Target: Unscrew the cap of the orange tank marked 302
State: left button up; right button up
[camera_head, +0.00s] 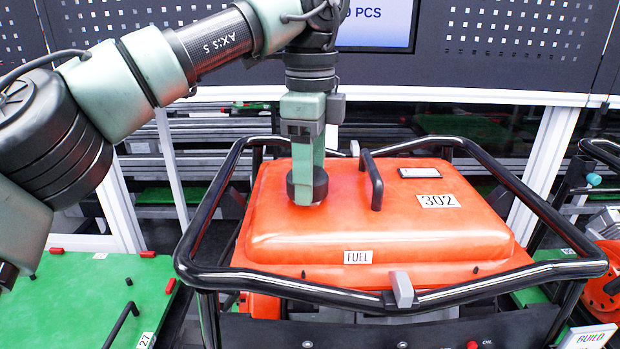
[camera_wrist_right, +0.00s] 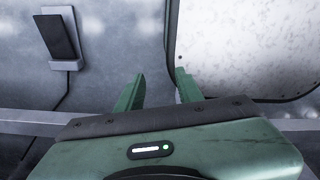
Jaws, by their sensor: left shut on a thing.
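The orange tank (camera_head: 370,230) sits inside a black tubular frame in the middle of the head view. It bears a white "302" label (camera_head: 438,201) and a "FUEL" label (camera_head: 358,257). A black round cap (camera_head: 307,187) is at the tank's upper left. My left gripper (camera_head: 306,172) comes down from above and is shut on the cap; its fingertips are partly hidden. I cannot tell whether the cap is still seated on the tank. My right gripper (camera_wrist_right: 157,85) shows in the right wrist view with its two green fingers apart and nothing between them.
The black tubular frame (camera_head: 235,277) rings the tank, and a black handle (camera_head: 372,180) stands on its top. A green pallet (camera_head: 85,300) lies at the lower left. Another machine with an orange part (camera_head: 603,285) is at the right. A dark perforated panel (camera_head: 515,30) stands behind.

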pick_arm(q)
jog(key=shift+f, duration=0.15)
jog(key=n+b, duration=0.1)
jog(key=n, duration=0.2)
jog(key=shift+f+n+b, duration=0.1)
jog(key=shift+n+b, duration=0.2)
jog(key=shift+b, duration=0.05)
jog(key=shift+w+n, duration=0.1)
jog(key=shift+n, duration=0.5)
jog(key=shift+n+b, duration=0.6)
jog(key=shift+n, duration=0.2)
jog(key=shift+n+b, duration=0.5)
jog(key=shift+n, duration=1)
